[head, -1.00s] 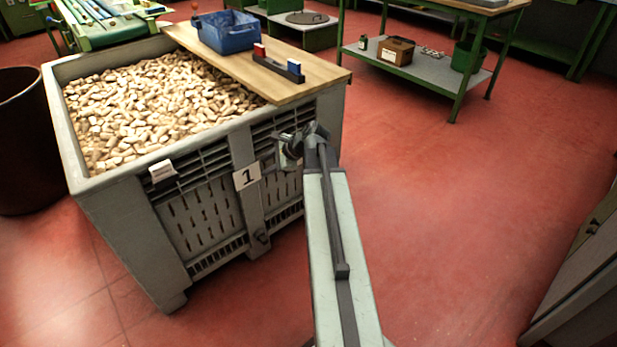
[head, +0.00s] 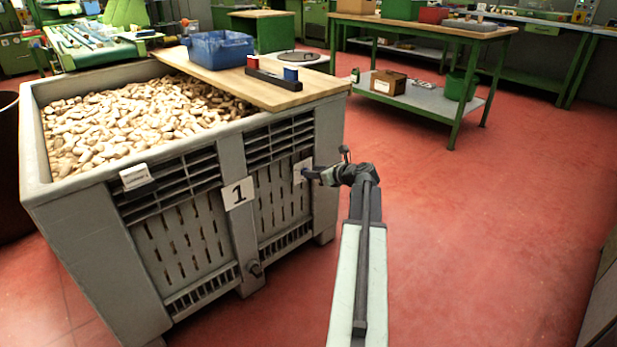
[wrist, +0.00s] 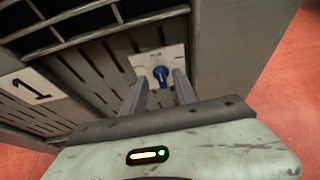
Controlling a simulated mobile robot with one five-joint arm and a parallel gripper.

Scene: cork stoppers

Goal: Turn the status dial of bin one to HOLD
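Bin one is a large grey slatted crate (head: 227,150) full of cork stoppers (head: 130,118), with a white "1" card (head: 238,194) on its front. A white dial plate (head: 302,166) is on the slatted front to the right of the card. The wrist view shows the plate (wrist: 150,62) with a blue dial knob (wrist: 161,75), slightly tilted; its small lettering is unreadable. My gripper (head: 309,174) is at the plate. In the wrist view my gripper (wrist: 160,84) is open, its fingers on either side of the knob's lower end. I cannot tell whether they touch it.
A board (head: 290,94) on the bin's right top carries a blue tray (head: 222,52) and a dark block holder (head: 272,78). Red floor (head: 450,200) to the right is clear up to a green workbench (head: 455,125).

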